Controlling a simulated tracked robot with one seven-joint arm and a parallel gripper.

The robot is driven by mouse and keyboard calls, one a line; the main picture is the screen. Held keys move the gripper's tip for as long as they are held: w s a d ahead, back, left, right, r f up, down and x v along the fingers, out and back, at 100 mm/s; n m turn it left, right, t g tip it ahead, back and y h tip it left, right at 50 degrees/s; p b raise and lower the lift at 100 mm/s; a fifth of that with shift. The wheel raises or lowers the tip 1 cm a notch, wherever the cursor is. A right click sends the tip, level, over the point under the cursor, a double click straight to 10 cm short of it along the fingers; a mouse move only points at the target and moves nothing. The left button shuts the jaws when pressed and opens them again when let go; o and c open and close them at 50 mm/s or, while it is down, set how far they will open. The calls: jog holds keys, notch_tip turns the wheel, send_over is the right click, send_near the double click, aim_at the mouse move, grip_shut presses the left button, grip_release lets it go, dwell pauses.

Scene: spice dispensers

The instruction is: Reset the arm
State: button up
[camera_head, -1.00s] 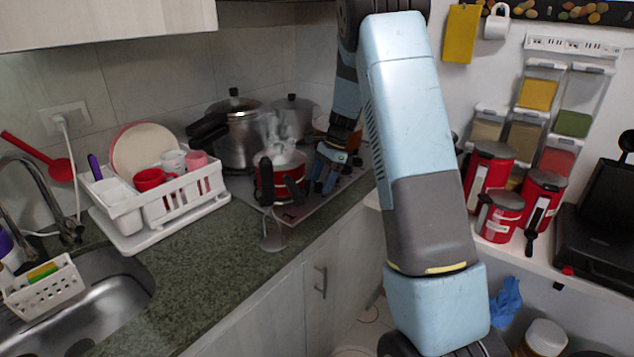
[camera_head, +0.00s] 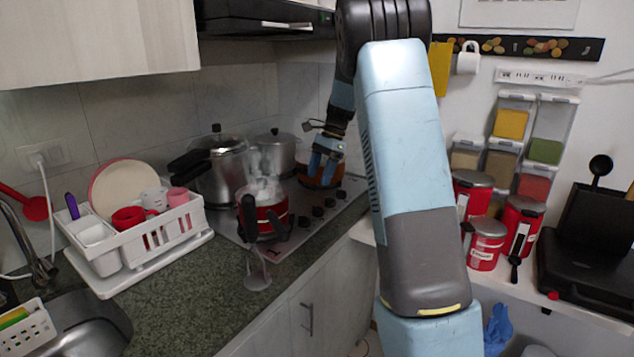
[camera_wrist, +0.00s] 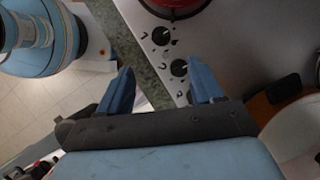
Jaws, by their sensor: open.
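My gripper (camera_head: 325,160) is open with nothing between its blue fingers. In the head view it hangs above the right part of the stove, right of the red pot (camera_head: 268,217). In the wrist view my gripper (camera_wrist: 160,82) has its two fingers spread apart, over the counter edge and the stove's knob side. My blue and grey arm fills the middle of the head view, bent with its elbow joint high. The spice dispensers (camera_head: 511,123) are clear containers with coloured contents on the right wall, apart from my arm.
A steaming red pot and steel pots (camera_head: 222,178) stand on the stove (camera_head: 300,225). A white dish rack (camera_head: 140,258) is on the counter at left. Red canisters (camera_head: 486,245) stand on the right shelf. A black range hood (camera_head: 265,20) is overhead.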

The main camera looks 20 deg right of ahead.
jog(key=shift+r, duration=0.1)
dwell(0.4)
jog(key=s+a+r+n+t+h, duration=0.1)
jog(key=s+a+r+n, duration=0.15)
jog(key=s+r, duration=0.5)
jog(key=s+a+r+n+t+h, duration=0.15)
jog(key=s+r+n, duration=0.25)
jog(key=s, duration=0.6)
jog(key=s+a+f+n+t+h, duration=0.1)
jog(key=s+n, duration=0.3)
jog(key=s, duration=0.6)
jog(key=s+a+n+t+h, duration=0.1)
jog(key=s+a+n+t, duration=0.1)
jog(key=s, duration=0.9)
jog(key=shift+f+n+t, duration=0.4)
jog(key=shift+n+t, duration=0.25)
jog(key=shift+n, duration=0.6)
